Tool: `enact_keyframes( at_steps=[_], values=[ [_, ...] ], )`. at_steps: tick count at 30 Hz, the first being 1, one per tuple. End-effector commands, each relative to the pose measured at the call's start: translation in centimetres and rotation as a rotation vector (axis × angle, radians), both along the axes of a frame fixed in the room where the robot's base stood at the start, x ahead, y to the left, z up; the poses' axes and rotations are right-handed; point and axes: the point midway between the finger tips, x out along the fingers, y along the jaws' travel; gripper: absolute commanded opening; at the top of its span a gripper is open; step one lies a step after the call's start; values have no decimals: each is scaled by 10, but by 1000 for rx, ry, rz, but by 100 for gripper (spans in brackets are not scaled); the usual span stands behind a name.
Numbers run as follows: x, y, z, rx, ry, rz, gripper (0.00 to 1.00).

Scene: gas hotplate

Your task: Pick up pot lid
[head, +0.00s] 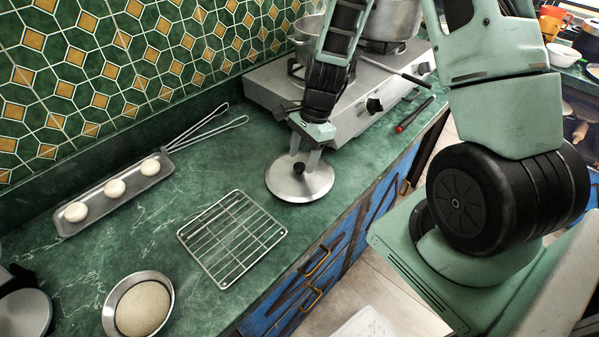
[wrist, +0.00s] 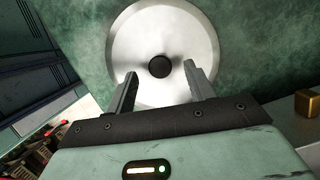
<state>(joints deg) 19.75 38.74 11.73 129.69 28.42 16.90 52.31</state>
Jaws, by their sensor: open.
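The pot lid (head: 287,188) is a round silver metal disc with a small black knob (head: 299,168). It lies flat on the green marbled counter, in front of the hotplate. My gripper (head: 306,158) is just above the lid, pointing down, with its fingers open on either side of the knob. In the wrist view the lid (wrist: 160,30) fills the upper middle. The knob (wrist: 160,66) shows between and slightly beyond the two fingertips of my gripper (wrist: 160,75), with gaps on both sides. I cannot tell whether the fingertips touch the lid.
A wire rack (head: 232,238) lies left of the lid. A bowl of grain (head: 143,308) and a tray with dough balls (head: 95,203) are farther left. The gas hotplate (head: 345,100) with pots stands behind. A red-handled screwdriver (head: 413,115) lies by its front. The counter's front edge is close.

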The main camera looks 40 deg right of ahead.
Motion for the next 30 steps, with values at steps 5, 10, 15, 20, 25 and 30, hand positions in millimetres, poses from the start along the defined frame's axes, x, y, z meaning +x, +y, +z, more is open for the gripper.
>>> enact_keyframes(
  at_steps=[5,10,15,20,25,30],
  values=[
    [0,5,-18,1,1,0,54],
    [0,6,-21,1,-1,1,54],
    [0,6,-21,0,-1,1,40],
    [0,6,-21,0,-1,1,3],
    [0,6,-20,0,-1,1,3],
    [1,6,-17,0,-2,0,3]
  ],
)
